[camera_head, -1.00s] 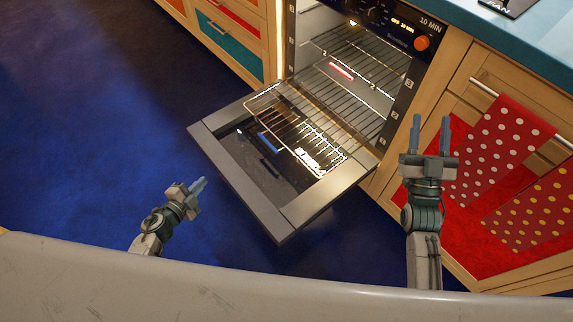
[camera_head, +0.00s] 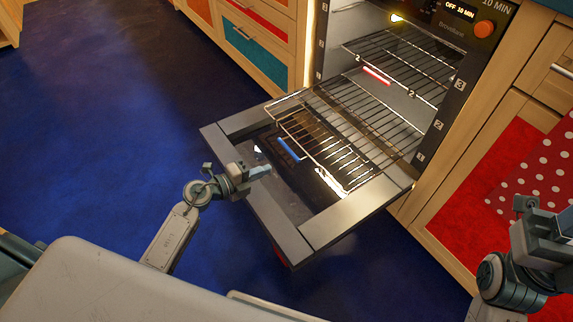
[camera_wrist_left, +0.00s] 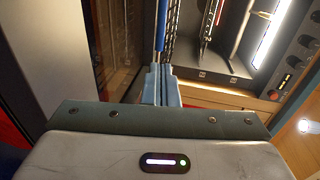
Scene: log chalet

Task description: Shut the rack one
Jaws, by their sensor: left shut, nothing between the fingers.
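The oven (camera_head: 390,20) stands open, its door (camera_head: 330,221) folded down flat. A wire rack (camera_head: 330,150) sticks out of the oven over the door, low, near the level marked 1. A rack marked 2 (camera_head: 395,62) is inside above it. My left gripper (camera_head: 265,170) is shut and empty, over the door's left part, just left of the rack's front end and apart from it. Its closed fingers (camera_wrist_left: 161,84) show in the left wrist view, with a blue strip (camera_wrist_left: 160,28) beyond. My right gripper (camera_head: 546,215) is at the right edge, partly cut off.
Wooden drawers (camera_head: 255,50) stand left of the oven. A cabinet with a red panel (camera_head: 490,190) and a dotted red towel (camera_head: 535,175) is on the right. The blue floor (camera_head: 120,110) to the left is clear. The door's front edge juts towards me.

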